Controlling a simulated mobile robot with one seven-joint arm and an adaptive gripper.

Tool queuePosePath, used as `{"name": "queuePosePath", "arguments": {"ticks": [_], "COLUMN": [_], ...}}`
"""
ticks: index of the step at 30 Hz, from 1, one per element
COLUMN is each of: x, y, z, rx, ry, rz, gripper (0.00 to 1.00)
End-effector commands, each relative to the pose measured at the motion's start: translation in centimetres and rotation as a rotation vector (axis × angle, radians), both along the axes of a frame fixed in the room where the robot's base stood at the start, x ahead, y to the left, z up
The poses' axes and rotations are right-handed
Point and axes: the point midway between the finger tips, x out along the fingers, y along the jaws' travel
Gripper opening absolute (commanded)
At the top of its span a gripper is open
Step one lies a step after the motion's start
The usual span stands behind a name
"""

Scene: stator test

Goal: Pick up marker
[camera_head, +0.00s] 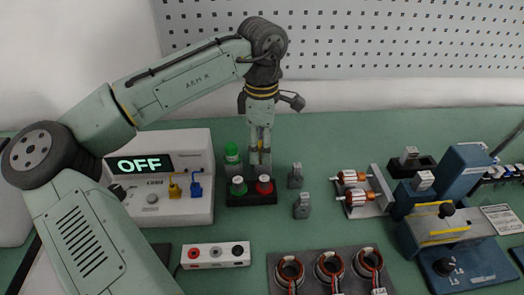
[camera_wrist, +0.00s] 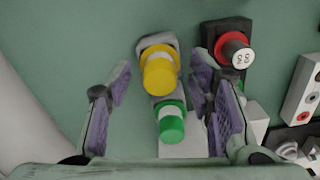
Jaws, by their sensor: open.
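Several markers stand upright in a dark holder (camera_head: 250,199). A red-capped marker (camera_head: 264,185) and a green-capped marker (camera_head: 238,186) are at the front. A taller green-topped marker (camera_head: 232,153) is at the back left. In the wrist view, a yellow-capped marker (camera_wrist: 160,72), a green-capped marker (camera_wrist: 171,124) and the red-capped one (camera_wrist: 236,50) show. My gripper (camera_head: 260,158) is open, pointing down over the back of the holder. In the wrist view its fingers lie on either side of the yellow cap, with gaps. The right finger hides part of the holder.
A white device reading OFF (camera_head: 150,205) stands close on the left. A white socket box (camera_head: 215,254) is in front. Two grey blocks (camera_head: 302,206) and a rotor stand (camera_head: 378,195) are to the right. Stators (camera_head: 330,268) lie at the front.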

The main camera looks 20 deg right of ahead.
Motion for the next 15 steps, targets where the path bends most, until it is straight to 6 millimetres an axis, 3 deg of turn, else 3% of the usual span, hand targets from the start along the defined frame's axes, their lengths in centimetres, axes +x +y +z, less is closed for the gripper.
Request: {"name": "queuePosePath", "arguments": {"ticks": [9,15], "x": [-0.03,-0.03], "y": [-0.01,-0.01], "z": [-0.70,-0.67], "rx": [-0.001,0.000], "ry": [0.000,0.000], "rz": [0.000,0.000], "gripper": [0.47,0.34]}}
